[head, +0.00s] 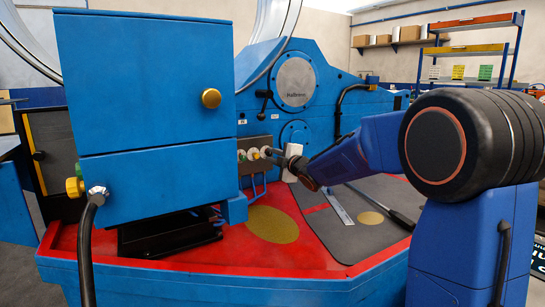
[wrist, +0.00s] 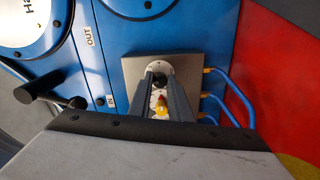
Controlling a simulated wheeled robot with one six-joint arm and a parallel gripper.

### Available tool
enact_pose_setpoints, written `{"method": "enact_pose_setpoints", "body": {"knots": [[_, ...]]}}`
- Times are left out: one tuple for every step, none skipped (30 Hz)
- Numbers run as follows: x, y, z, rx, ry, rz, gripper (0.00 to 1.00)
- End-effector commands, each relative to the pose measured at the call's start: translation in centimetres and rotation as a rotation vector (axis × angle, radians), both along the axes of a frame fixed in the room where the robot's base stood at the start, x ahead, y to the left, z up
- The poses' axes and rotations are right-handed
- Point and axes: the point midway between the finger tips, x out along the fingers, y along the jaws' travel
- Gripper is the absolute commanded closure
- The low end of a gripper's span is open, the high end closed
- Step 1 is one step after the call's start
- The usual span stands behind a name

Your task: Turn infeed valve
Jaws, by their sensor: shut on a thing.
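A small grey-brown valve panel (head: 247,145) on the blue machine carries a row of knobs with pale round plates. It also shows in the wrist view (wrist: 134,72). My gripper (head: 272,153) reaches in from the right, level with the panel's right-hand knob. In the wrist view my gripper (wrist: 164,72) has its two fingers close together around a dark valve knob (wrist: 158,81) on a white plate. A yellow and red knob (wrist: 162,106) shows lower between the fingers, partly hidden. I cannot read which knob is the infeed valve.
An IN label (wrist: 110,101) and an OUT label (wrist: 90,36) sit beside the panel. Blue hoses (wrist: 231,92) with yellow fittings leave its side. A black handle (wrist: 50,94) sticks out nearby. A large blue box (head: 150,90) stands left of the panel, over the red deck (head: 285,258).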

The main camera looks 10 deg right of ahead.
Motion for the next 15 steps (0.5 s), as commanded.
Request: {"method": "enact_pose_setpoints", "body": {"knots": [[-0.03, 0.08, -0.10, -0.012, -0.002, 0.001, 1.00], [-0.03, 0.08, -0.10, -0.018, -0.004, 0.001, 1.00], [-0.03, 0.08, -0.10, -0.024, -0.006, 0.001, 1.00], [-0.03, 0.08, -0.10, -0.028, -0.007, 0.001, 1.00], [-0.03, 0.08, -0.10, -0.032, -0.008, 0.001, 1.00], [-0.03, 0.08, -0.11, -0.036, -0.009, 0.001, 1.00], [-0.03, 0.08, -0.11, -0.038, -0.010, 0.001, 1.00], [-0.03, 0.08, -0.11, -0.040, -0.011, 0.001, 1.00], [-0.03, 0.08, -0.11, -0.041, -0.011, 0.001, 1.00], [-0.03, 0.07, -0.12, -0.041, -0.011, 0.001, 1.00], [-0.03, 0.08, -0.12, -0.042, -0.011, 0.001, 1.00], [-0.03, 0.08, -0.12, -0.041, -0.011, 0.001, 1.00], [-0.03, 0.08, -0.13, -0.041, -0.011, 0.001, 1.00], [-0.03, 0.07, -0.13, -0.041, -0.011, 0.001, 1.00], [-0.03, 0.07, -0.13, -0.041, -0.011, 0.001, 1.00]]}}
